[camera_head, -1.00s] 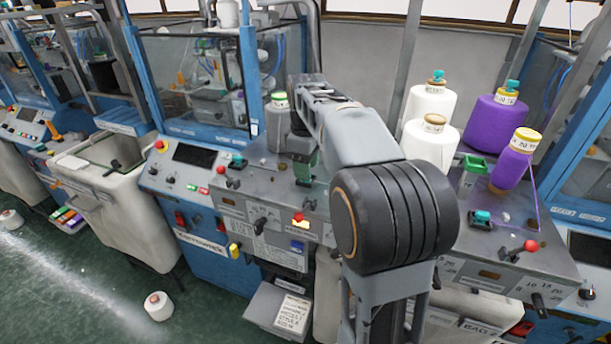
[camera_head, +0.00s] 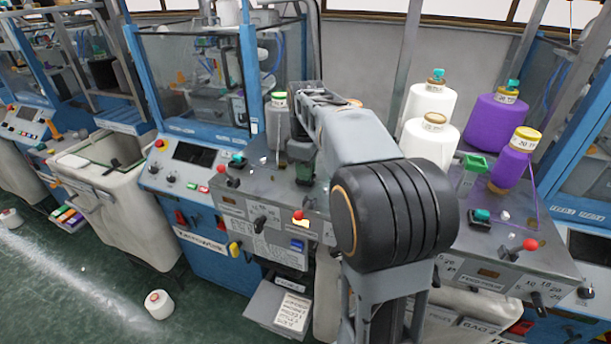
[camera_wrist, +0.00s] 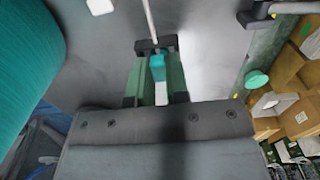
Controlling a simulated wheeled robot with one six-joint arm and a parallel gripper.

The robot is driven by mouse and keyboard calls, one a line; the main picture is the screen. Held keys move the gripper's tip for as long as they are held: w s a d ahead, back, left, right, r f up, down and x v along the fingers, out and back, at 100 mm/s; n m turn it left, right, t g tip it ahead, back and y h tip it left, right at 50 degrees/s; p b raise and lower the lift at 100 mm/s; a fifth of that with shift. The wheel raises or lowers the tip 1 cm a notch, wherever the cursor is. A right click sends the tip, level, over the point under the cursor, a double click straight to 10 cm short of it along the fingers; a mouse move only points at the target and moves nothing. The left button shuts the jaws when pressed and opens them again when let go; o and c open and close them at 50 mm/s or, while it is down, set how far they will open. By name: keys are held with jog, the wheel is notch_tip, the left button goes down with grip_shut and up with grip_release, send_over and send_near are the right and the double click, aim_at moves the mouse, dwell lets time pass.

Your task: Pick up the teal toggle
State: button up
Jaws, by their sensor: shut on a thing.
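The teal toggle (camera_wrist: 157,68) is a small teal block between my gripper's two fingers in the wrist view. A pale piece shows just below it, between the fingers. My gripper (camera_wrist: 158,62) is shut on the toggle, with green finger faces on either side and dark tips at the far end. In the head view my gripper (camera_head: 300,170) is over the grey console panel (camera_head: 262,188), left of the middle of the picture. The toggle is hidden there by my gripper and arm.
In the wrist view a large teal cone (camera_wrist: 22,55) stands close on the left and cartons (camera_wrist: 290,115) lie at the right. In the head view white yarn cones (camera_head: 428,143), purple cones (camera_head: 495,118) and red-knobbed levers (camera_head: 528,245) stand right of my arm.

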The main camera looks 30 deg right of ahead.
jog(key=shift+r, duration=0.5)
notch_tip(320, 180, up, 3)
jog(key=shift+s+f, duration=0.1)
jog(key=shift+f, duration=0.1)
jog(key=s+a+r+b, duration=0.3)
jog(key=s+a+r, duration=0.3)
jog(key=s+r, duration=0.3)
jog(key=shift+s+r, duration=0.2)
jog(key=shift+s, duration=1.6)
